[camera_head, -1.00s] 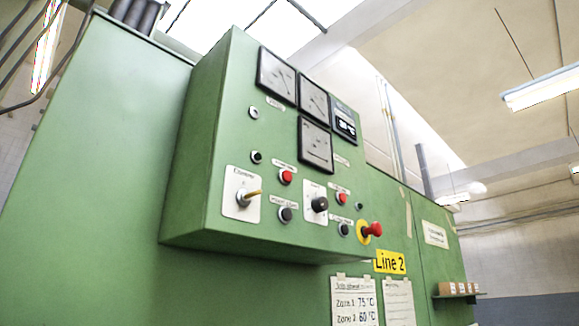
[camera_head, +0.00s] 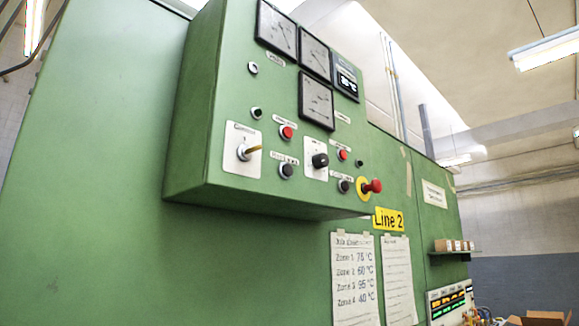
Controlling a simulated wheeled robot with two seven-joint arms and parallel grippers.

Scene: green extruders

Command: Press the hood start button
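A green control box (camera_head: 192,130) fills the upper middle of the head view. Its front carries two red push buttons, a left one (camera_head: 287,132) and a right one (camera_head: 342,155). Below them are two black push buttons, a left one (camera_head: 286,170) and a right one (camera_head: 344,185). Small labels sit above these buttons, too blurred to read, so I cannot tell which is the hood start button. A red mushroom knob (camera_head: 373,186) on a yellow disc is at the box's lower right. Neither of my grippers is in view.
Gauges (camera_head: 316,100) are above. The box juts out from a green cabinet (camera_head: 100,220). Below are paper sheets (camera_head: 354,280). A small shelf (camera_head: 455,253) and lit displays (camera_head: 450,302) are at right.

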